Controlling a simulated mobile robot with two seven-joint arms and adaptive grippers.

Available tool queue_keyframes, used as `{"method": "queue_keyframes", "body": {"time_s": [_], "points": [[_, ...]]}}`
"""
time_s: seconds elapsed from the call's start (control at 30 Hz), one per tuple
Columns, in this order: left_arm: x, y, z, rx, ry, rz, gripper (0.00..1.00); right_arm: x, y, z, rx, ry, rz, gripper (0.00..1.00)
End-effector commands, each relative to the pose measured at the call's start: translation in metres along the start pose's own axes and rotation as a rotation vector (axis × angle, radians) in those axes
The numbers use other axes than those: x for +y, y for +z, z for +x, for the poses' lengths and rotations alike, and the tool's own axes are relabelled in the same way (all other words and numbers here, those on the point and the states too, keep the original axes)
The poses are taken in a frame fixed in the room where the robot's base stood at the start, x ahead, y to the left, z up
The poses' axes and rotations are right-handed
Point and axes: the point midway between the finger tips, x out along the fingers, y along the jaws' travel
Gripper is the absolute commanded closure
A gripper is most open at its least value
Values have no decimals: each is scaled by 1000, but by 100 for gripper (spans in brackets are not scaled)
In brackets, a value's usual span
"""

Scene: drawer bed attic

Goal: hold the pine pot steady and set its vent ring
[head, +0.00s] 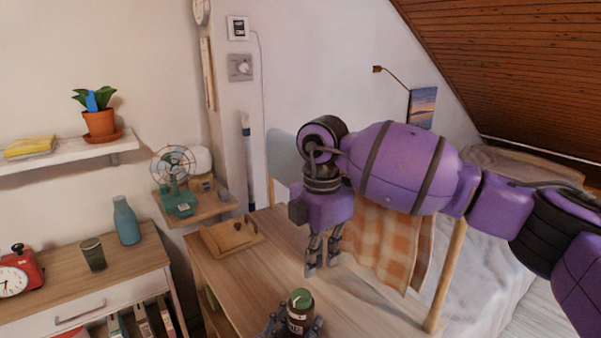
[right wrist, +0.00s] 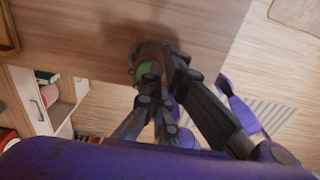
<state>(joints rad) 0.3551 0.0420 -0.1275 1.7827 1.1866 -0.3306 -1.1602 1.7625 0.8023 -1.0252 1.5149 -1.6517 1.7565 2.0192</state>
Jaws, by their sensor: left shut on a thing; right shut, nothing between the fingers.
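The pine pot (head: 298,316) is a dark brown jar with a pale label, on the desk at the bottom of the head view. Its green round top (head: 300,298) carries a small pale mark; I take this top for the vent ring, but its setting is too small to read. My left gripper (head: 292,329) is shut around the pot's body, partly cut off by the frame. My right gripper (head: 322,268) is shut and empty, pointing down above the desk, behind and apart from the pot. The green top (right wrist: 149,70) also shows in the right wrist view, partly hidden by dark fingers.
A wooden tray (head: 230,238) lies at the desk's back left. A checked orange cloth (head: 383,240) hangs at the right by a wooden post (head: 446,278). A fan (head: 177,180) stands on a small shelf beyond. The desk between tray and pot is clear.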

Motion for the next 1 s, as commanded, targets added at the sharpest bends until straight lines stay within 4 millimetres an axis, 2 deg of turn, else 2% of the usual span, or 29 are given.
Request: {"method": "queue_keyframes", "body": {"time_s": [0.03, 0.27, 0.63, 1.0], "points": [[-1, 5, -2, -9, -2, 0, 87, -1, 0, 1, 0, -1, 0, 100], [-1, 6, -2, -10, -1, 0, 87, -2, 0, 16, -1, -3, 0, 100], [-1, 7, -2, -12, -2, 0, 87, -2, 0, 61, 0, -3, 1, 100], [0, 7, -2, -12, 0, 0, 87, -2, 0, 73, -1, -3, 1, 100]]}}
